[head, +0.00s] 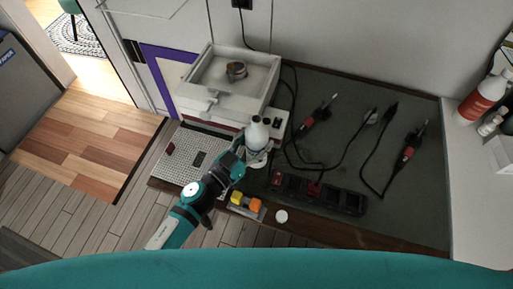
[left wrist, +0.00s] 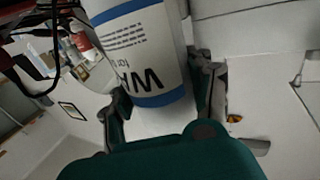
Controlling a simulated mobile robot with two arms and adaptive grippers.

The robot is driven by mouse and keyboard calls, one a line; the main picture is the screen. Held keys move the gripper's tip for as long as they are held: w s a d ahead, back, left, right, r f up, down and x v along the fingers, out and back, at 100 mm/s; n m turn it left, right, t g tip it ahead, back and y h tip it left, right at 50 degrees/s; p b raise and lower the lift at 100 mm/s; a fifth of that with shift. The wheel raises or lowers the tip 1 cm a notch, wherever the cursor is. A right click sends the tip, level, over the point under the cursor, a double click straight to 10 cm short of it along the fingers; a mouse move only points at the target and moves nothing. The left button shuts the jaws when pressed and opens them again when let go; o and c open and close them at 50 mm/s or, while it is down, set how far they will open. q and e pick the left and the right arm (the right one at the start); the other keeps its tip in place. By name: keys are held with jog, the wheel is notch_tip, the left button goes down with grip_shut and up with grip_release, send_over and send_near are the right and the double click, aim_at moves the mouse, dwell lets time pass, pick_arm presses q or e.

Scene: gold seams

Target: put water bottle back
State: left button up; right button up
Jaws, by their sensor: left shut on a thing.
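The water bottle (head: 257,133) is white with a blue band and stands out at the end of my left arm in the head view. In the left wrist view the bottle (left wrist: 144,50) fills the top middle, with dark lettering and blue stripes. My left gripper (head: 247,158) is shut on the bottle, and its fingers sit on both sides of it in the left wrist view. The bottle is beside the front right corner of a white box-like device (head: 232,85). I cannot tell whether its base touches anything. My right gripper is not in view.
On the dark worktop (head: 340,147) lie red-handled tools (head: 318,113) with black cables and a dark power strip (head: 320,193). Orange and yellow blocks (head: 247,203) sit at the front edge near a white disc (head: 281,216). A perforated plate (head: 188,157) is at left. Red-and-white bottles (head: 481,98) stand far right.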

aim_at(250, 153)
pick_arm(q)
jog(key=shift+f+b, duration=0.3)
jog(key=shift+f, duration=1.1)
jog(key=shift+f, duration=0.15)
jog(key=o, duration=1.3)
